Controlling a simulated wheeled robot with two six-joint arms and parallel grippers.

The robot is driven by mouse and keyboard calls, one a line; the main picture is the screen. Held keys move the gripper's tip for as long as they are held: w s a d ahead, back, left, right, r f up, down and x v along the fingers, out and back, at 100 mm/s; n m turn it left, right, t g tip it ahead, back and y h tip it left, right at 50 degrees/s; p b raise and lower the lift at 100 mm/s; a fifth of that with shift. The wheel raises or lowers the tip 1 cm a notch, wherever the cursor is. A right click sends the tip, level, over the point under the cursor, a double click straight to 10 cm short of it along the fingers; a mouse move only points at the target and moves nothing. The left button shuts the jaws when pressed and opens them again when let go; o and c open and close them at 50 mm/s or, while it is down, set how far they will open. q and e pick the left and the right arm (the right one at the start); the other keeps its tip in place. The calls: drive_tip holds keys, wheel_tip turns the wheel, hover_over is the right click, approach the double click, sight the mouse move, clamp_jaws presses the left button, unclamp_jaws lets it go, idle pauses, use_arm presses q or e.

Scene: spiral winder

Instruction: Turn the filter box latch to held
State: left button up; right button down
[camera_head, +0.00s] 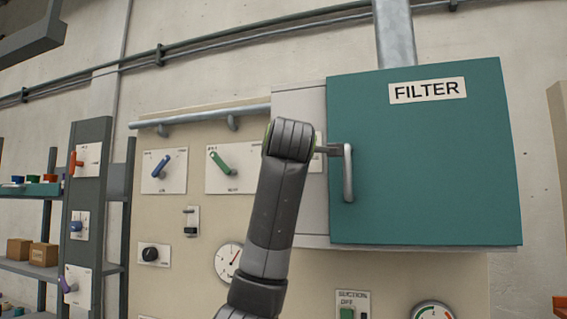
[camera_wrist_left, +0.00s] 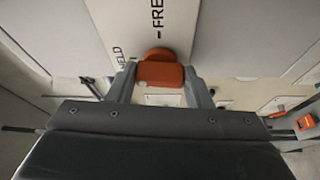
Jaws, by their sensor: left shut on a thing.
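The orange filter box latch (camera_wrist_left: 160,75) shows in the left wrist view, against a pale plate (camera_wrist_left: 150,25) lettered "FREE", with partly cut-off "HELD" lettering at its left. My left gripper (camera_wrist_left: 160,86) is shut on the latch, one finger at each side. The "FREE" mark lies just above the latch's round end in that picture; I cannot tell its exact setting. In the head view the teal filter box (camera_head: 430,160) hangs at the right with its door shut. My left arm hides the latch and fingers there. My right gripper is not in view.
A grey door handle (camera_head: 348,172) stands out from the box, just right of my left wrist. Left of my arm, the panel carries a green lever (camera_head: 220,163), a blue lever (camera_head: 161,166) and a gauge (camera_head: 229,262). A shelf rack stands at the far left.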

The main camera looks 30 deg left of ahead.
use_arm(q)
drive_tip(key=shift+n, duration=0.5)
idle(0.3)
drive_tip(key=o, duration=1)
drive_tip(key=shift+s, duration=0.1)
drive_tip(key=b+v, duration=0.2)
drive_tip(key=v, duration=0.3)
drive_tip(key=b+v, duration=0.3)
drive_tip(key=v, duration=0.3)
drive_tip(key=r+b+v, duration=0.1)
drive_tip(key=b+v, duration=0.1)
drive_tip(key=v, duration=0.4)
drive_tip(key=shift+s+d+b, duration=0.1)
drive_tip(key=shift+s+b, duration=0.05)
drive_tip(key=shift+b, duration=0.15)
